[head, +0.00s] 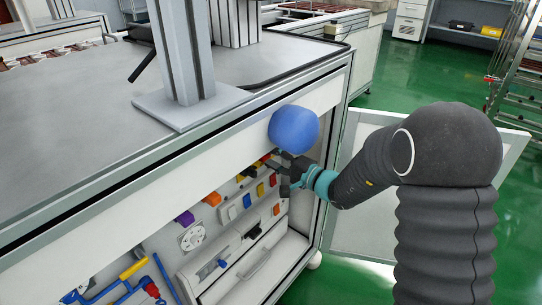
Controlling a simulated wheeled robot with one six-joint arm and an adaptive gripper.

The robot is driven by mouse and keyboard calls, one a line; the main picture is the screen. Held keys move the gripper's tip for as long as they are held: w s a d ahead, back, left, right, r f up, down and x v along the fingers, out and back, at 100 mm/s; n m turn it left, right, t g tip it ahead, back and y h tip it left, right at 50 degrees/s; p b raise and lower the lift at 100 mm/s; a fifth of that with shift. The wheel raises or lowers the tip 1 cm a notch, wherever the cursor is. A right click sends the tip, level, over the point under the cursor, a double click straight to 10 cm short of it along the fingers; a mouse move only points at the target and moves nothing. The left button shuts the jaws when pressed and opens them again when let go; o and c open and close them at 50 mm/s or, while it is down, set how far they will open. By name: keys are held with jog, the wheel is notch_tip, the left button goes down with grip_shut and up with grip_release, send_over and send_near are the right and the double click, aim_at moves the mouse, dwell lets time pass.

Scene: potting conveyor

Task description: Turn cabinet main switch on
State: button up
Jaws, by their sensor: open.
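The open cabinet (208,249) under the grey worktop holds a panel of coloured electrical parts. Along it are a purple block (184,218), an orange block (212,199), a black part (250,172) and yellow parts (260,190). Which one is the main switch, and its position, I cannot tell. My gripper (278,172), dark with a teal collar, reaches in from the right at the panel's upper right end. Its jaws are open and appear empty. It covers some of the panel there; whether it touches any part cannot be seen.
A rounded blue object (294,128) is just above my gripper at the cabinet's front edge. The open white cabinet door (362,240) stands to the right, behind my arm. A grey post (181,55) rises from the worktop (75,110). Green floor (415,82) lies clear beyond.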

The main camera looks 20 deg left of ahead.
jog(key=shift+w+a, duration=0.2)
jog(key=shift+a, duration=0.25)
grip_shut()
